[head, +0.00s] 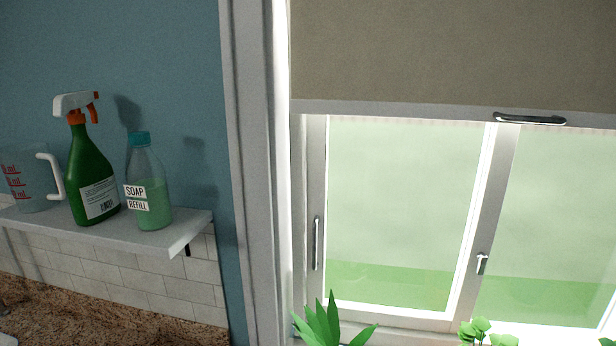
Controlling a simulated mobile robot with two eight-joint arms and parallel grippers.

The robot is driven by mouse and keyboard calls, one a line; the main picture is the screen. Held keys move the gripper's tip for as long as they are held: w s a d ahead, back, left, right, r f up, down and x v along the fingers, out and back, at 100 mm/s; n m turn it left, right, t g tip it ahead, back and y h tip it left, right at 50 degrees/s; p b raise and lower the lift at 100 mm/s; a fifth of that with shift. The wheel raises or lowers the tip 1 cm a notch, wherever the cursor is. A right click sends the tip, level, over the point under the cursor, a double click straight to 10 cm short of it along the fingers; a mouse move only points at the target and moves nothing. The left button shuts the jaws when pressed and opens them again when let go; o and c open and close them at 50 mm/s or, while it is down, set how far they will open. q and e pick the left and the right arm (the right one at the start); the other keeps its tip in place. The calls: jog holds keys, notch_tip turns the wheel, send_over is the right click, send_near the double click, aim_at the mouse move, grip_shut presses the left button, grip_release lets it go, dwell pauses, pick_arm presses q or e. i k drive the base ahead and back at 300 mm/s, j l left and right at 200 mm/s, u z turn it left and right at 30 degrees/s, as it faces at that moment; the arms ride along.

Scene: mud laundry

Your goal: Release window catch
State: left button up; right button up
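The window (395,200) fills the right half of the head view, with white frames and pale green glass. A small metal catch (481,263) sits low on the upright (492,200) between the two panes. A long, thin metal handle (317,244) stands upright on the left frame member. From this view I cannot tell whether the catch is fastened. Neither of my grippers is in view.
A beige blind (450,50) with a metal pull (530,118) covers the window's top. Green plants (328,322) and (487,332) stand along the bottom. A left wall shelf (105,236) holds a jug (30,180), spray bottle (90,170) and soap refill bottle (148,190).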

aim_at(483, 259)
jog(key=z, duration=1.35)
